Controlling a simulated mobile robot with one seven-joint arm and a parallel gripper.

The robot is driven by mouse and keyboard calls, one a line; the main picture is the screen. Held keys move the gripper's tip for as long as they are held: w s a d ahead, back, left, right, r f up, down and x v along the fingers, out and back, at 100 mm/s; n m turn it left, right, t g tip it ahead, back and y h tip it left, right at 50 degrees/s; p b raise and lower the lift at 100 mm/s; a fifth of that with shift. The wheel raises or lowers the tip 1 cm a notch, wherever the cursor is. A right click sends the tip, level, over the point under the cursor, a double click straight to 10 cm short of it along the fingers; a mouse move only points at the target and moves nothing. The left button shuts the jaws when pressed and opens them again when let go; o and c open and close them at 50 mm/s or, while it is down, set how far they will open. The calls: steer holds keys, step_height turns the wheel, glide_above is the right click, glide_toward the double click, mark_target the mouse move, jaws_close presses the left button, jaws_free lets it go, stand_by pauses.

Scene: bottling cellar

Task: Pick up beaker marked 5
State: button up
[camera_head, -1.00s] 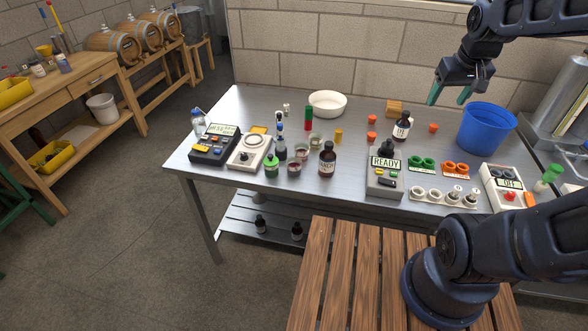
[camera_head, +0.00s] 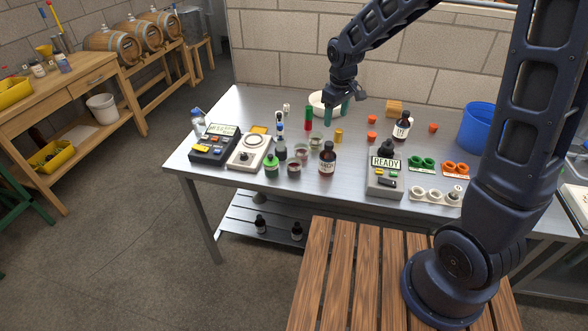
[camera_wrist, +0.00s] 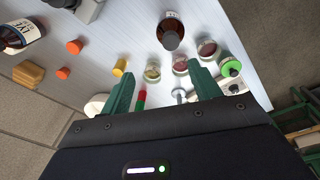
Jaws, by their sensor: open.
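Three small glass beakers stand on the steel table: one with pale contents (camera_head: 315,141), one with pinkish contents (camera_head: 301,152) and one with dark red contents (camera_head: 294,171). The wrist view shows the pale one (camera_wrist: 152,73), the pinkish one (camera_wrist: 181,66) and the dark red one (camera_wrist: 207,50). Their markings are too small to read, so I cannot tell which is marked 5. My gripper (camera_head: 337,111) is open and empty, above the back of the table near the white bowl. In the wrist view, its green fingers (camera_wrist: 163,82) point toward the pale and pinkish beakers.
A brown bottle (camera_head: 327,159) stands just right of the beakers, a green-capped bottle (camera_head: 271,166) to their left. Red-green (camera_head: 308,119) and yellow (camera_head: 338,136) cylinders and a white bowl (camera_head: 322,101) stand behind. A READY device (camera_head: 385,177) is at right.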

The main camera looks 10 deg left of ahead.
mark_target(294, 167)
steer(key=s+a+f+n, duration=0.1)
steer(key=a+f, duration=0.3)
steer(key=f, duration=0.1)
steer(key=s+a+f+n, duration=0.1)
steer(key=a+f, duration=0.3)
steer(key=f, duration=0.1)
steer(key=s+a+f+n+g, duration=0.1)
steer(key=s+a+f, duration=0.1)
steer(key=a+f, duration=0.2)
steer(key=shift+s+a+f, duration=0.1)
steer(key=shift+a+f, duration=0.15)
steer(key=shift+f, duration=0.8)
steer(key=shift+h, duration=0.3)
steer(key=shift+a+f, duration=0.2)
steer(key=shift+f, duration=1.15)
steer(key=shift+a+f, duration=0.15)
steer(key=shift+f, duration=1.15)
steer(key=shift+c, duration=0.2)
steer(key=c, duration=0.7)
